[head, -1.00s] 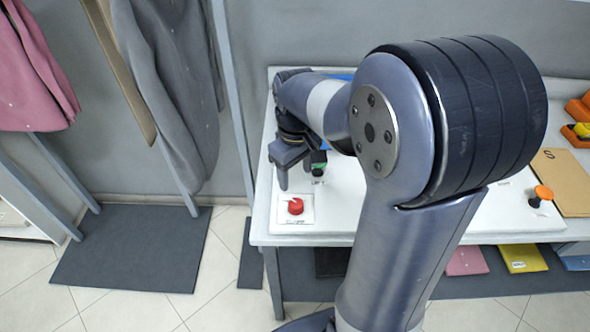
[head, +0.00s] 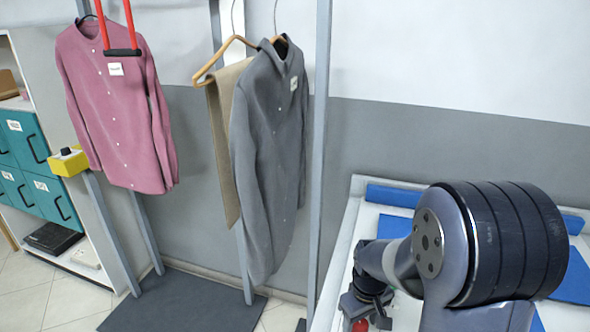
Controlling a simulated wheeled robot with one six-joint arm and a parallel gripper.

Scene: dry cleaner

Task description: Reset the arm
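My arm (head: 445,245) reaches over the white worktop at the lower right of the head view. My gripper (head: 364,314) is low at the picture's bottom edge, pointing down. Its two dark fingers look apart, with nothing seen held between them. A red knob (head: 360,326) shows partly by the fingers, cut by the picture edge. I cannot tell whether the gripper touches it.
The white worktop (head: 345,235) bears blue pads (head: 395,226). Left of it stand a grey post (head: 321,150), a hanging grey shirt (head: 268,160) and a pink shirt (head: 118,110). A yellow box with a black knob (head: 68,161) and teal drawers (head: 25,150) are at far left.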

